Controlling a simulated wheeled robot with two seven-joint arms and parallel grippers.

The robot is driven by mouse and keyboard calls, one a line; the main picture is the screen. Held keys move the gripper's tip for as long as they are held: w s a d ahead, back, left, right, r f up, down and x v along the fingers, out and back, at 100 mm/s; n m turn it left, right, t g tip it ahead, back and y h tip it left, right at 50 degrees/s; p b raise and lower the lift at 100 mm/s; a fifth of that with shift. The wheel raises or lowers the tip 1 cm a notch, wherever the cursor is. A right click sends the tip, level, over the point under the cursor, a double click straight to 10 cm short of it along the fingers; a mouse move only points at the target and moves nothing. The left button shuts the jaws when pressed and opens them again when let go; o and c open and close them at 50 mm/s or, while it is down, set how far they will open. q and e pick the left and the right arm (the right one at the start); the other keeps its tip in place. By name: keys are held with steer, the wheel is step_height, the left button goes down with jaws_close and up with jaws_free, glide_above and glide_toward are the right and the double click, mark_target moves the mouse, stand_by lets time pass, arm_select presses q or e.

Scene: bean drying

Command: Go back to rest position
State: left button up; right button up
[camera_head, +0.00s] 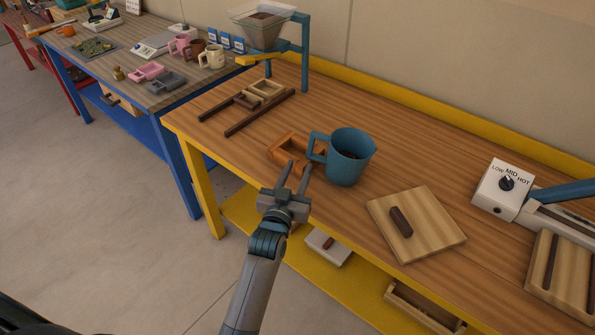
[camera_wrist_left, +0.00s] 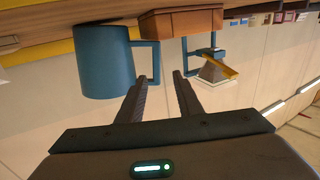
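My left gripper (camera_head: 297,178) is at the front edge of the yellow-framed wooden table (camera_head: 330,220), beside a blue pitcher (camera_head: 351,160) and an orange-brown box (camera_head: 276,156). Its two fingers stand apart with nothing between them. In the left wrist view, which looks upside down, the open fingers (camera_wrist_left: 158,82) show below the pitcher (camera_wrist_left: 103,62) and the box (camera_wrist_left: 182,22). The pitcher stands upright with its handle toward the box, and something dark is inside it. I cannot tell whether a finger touches the box. My right gripper is in neither view.
A square wooden board with a dark handle (camera_head: 440,235) lies right of the pitcher. A white dial box (camera_head: 501,190) stands farther right. A wooden rail frame (camera_head: 232,117) and a hopper on a blue stand (camera_head: 303,60) are at the back left. Floor at left is clear.

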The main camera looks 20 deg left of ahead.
arm_select(q)
steer(key=shift+s+f, duration=0.4)
steer(key=shift+f, duration=0.05)
steer(key=s+a+f+m+g, duration=0.1)
steer(key=s+f+g, duration=0.4)
steer(key=s, duration=0.8)
steer(key=s+f+m+g, duration=0.1)
steer(key=s+f+g, duration=0.3)
steer(key=s, duration=1)
steer(key=s+a+f+g, duration=0.1)
steer(key=s+f+g, duration=0.4)
steer(key=s, duration=0.8)
step_height(320, 180, down, 30)
steer(key=s+g+b, duration=0.2)
steer(key=s+a+f+g+b, duration=0.1)
steer(key=s+a+f, duration=0.2)
steer(key=s+f, duration=1.4)
step_height(320, 180, down, 3)
steer(key=shift+s+a+r+m+h+b, duration=0.2)
steer(key=shift+s+m+h+b, duration=0.1)
steer(key=shift+s+m+b, duration=0.1)
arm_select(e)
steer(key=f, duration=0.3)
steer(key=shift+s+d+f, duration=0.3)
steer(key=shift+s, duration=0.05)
